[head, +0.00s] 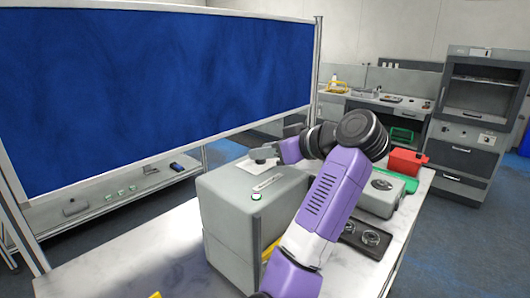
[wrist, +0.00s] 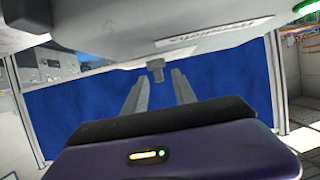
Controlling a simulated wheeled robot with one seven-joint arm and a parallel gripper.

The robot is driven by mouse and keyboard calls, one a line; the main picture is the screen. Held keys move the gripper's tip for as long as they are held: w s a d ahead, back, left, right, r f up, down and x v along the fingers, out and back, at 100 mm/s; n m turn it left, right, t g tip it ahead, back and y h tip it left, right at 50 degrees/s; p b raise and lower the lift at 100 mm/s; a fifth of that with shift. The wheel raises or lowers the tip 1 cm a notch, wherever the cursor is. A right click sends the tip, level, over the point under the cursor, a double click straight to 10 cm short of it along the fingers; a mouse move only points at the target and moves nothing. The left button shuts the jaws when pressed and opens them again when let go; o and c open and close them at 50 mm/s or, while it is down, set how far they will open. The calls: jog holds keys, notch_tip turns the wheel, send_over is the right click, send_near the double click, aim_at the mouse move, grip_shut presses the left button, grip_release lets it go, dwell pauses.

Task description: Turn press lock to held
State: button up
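A grey box-shaped press (head: 228,225) stands on the pale table, with a lit green button and a printed label on its top. In the wrist view its grey body (wrist: 110,45) fills the upper part, with the label and green light showing. A small grey knob (wrist: 157,66) sticks out from the press; I take it to be the press lock. My gripper (wrist: 160,77) is open, with the knob between its fingertips and a gap on each side. In the head view my gripper (head: 262,157) is at the far end of the press, small and partly hidden.
A blue partition (head: 150,85) stands behind the table. To the right are a grey device (head: 381,198), a red container (head: 406,162) and a dark tray (head: 368,238) with round parts. The table's front left (head: 150,250) is mostly clear.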

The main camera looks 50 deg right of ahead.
grip_shut()
